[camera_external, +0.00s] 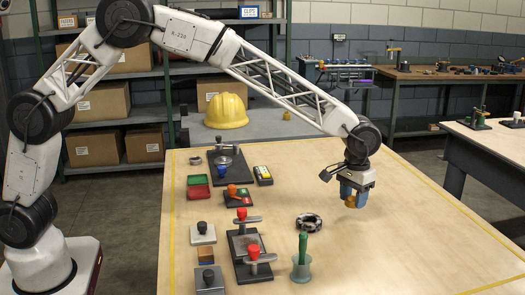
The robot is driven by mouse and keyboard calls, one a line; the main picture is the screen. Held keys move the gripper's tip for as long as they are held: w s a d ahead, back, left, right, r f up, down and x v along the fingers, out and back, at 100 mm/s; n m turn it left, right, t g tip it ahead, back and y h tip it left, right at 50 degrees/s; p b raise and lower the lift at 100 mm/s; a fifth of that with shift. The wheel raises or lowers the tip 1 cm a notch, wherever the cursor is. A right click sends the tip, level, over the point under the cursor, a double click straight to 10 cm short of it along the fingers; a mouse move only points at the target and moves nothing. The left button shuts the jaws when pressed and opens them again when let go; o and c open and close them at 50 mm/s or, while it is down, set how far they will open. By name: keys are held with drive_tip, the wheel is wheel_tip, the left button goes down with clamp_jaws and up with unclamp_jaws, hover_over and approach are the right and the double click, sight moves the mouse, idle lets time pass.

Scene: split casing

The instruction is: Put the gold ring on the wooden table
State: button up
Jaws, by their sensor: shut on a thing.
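My gripper (353,199) hangs over the right half of the wooden table (420,235), with its blue fingers pointing down. It is shut on a small gold object, which I take to be the gold ring (349,202). The fingers partly cover the ring, so its full shape is hidden. The ring is low over a bare part of the tabletop. I cannot tell whether it touches the wood.
A dark ring-shaped part (309,221) and a grey holder with a green handle (302,262) stand left of and nearer than my gripper. Red-knobbed clamps (243,215), trays (199,181) and blocks fill the table's left side. The right side is clear.

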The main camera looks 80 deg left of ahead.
sight(354, 217)
drive_tip(key=shift+w, duration=0.45)
drive_tip(key=shift+f, duration=1.8)
drive_tip(key=shift+f, duration=0.15)
drive_tip(key=o, duration=1)
drive_tip(key=shift+c, duration=0.2)
wheel_tip(354, 217, up, 12)
drive_tip(key=shift+r, duration=0.2)
drive_tip(key=shift+s, duration=0.15)
